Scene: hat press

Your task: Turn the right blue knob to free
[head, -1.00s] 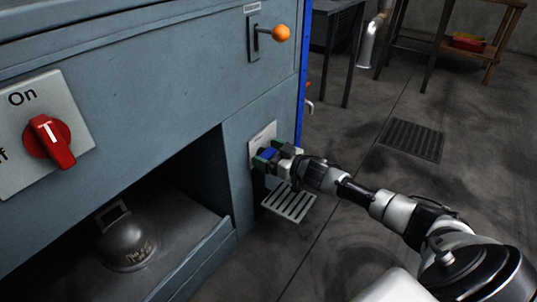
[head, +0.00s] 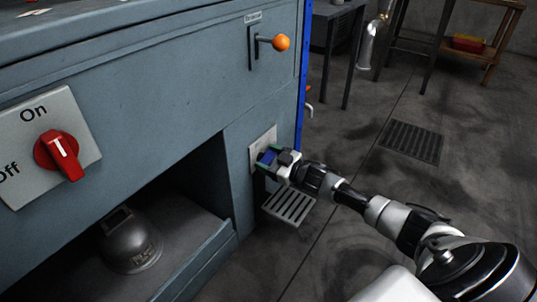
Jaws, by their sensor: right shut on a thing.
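The blue knob (head: 267,157) sits on a pale plate (head: 256,142) low on the right part of the grey-blue machine front. My right gripper (head: 271,162) is at the plate with its fingers around the knob, shut on it. The fingers hide most of the knob, so its pointing direction and any label cannot be read. My left gripper is not in view.
A red On/Off switch (head: 58,152) is at the left, and an orange-tipped lever (head: 280,42) is above the knob. A slotted metal step (head: 289,206) juts out just below my gripper. A dark hat mold (head: 130,242) lies in the open recess.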

